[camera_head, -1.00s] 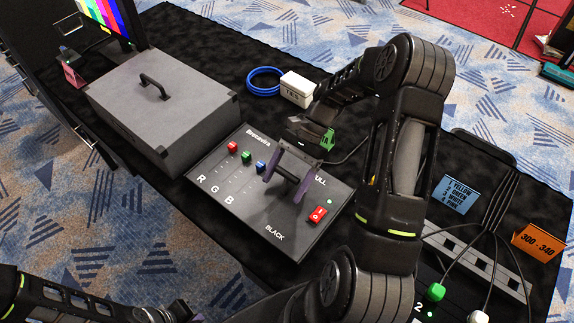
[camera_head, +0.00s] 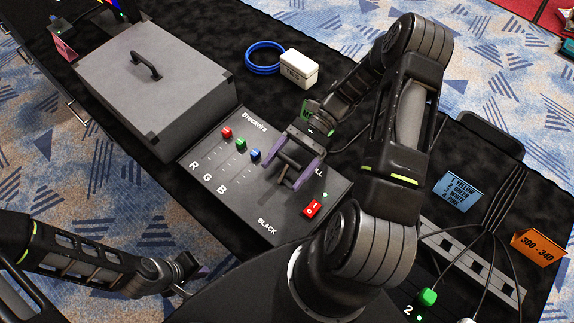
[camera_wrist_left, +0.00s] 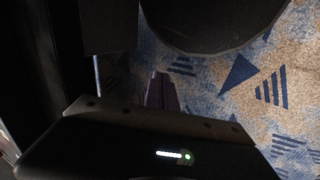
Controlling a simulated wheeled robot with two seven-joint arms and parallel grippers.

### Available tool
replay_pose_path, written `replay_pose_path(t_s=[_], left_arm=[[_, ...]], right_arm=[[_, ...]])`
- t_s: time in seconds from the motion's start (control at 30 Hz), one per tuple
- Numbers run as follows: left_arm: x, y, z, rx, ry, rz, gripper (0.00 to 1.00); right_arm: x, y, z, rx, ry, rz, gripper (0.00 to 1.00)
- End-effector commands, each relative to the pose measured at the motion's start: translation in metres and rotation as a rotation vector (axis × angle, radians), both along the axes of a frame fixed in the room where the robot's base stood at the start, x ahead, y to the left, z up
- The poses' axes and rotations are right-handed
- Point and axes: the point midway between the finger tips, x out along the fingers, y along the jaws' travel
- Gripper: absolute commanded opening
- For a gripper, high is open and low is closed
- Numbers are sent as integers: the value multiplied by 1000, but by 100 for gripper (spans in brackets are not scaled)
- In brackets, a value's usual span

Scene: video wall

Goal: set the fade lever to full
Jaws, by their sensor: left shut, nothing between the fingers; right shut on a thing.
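The black console (camera_head: 225,190) on the dark cloth carries a fade lever (camera_head: 291,166) with a dark crossbar, between the labels FULL and BLACK (camera_head: 267,227). My right gripper (camera_head: 293,165), with purple fingers, is shut on the lever. It stands at the FULL end and hides part of that label, which shows only "LL" (camera_head: 319,172). The lever's foot is hidden. A small lamp (camera_head: 324,195) by the red switch (camera_head: 312,208) is green. My left gripper (camera_head: 202,272) is shut and empty, off the table at lower left; its fingers (camera_wrist_left: 162,90) show over carpet in the left wrist view.
Red, green and blue knobs (camera_head: 241,143) sit left of the lever. A grey case (camera_head: 150,85) stands behind left. A white box (camera_head: 299,70) and blue cable coil (camera_head: 264,56) lie behind. A cabled panel (camera_head: 470,255) is at right.

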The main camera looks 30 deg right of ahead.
Motion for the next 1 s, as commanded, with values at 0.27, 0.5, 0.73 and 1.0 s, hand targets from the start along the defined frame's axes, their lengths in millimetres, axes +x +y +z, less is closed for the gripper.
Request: replay_pose_path(t_s=[0.27, 0.5, 0.73, 1.0], left_arm=[[0, 0, 0, 0, 0, 0, 0], [0, 0, 0, 0, 0, 0, 0], [0, 0, 5, 1, 1, 0, 0], [-3, 1, 28, 6, 9, 2, 0]], right_arm=[[0, 0, -1, -2, 0, -1, 90], [0, 0, -1, -1, 1, 0, 94], [0, -1, 12, -1, -2, -1, 94], [0, -1, 63, -2, -2, -3, 94]])
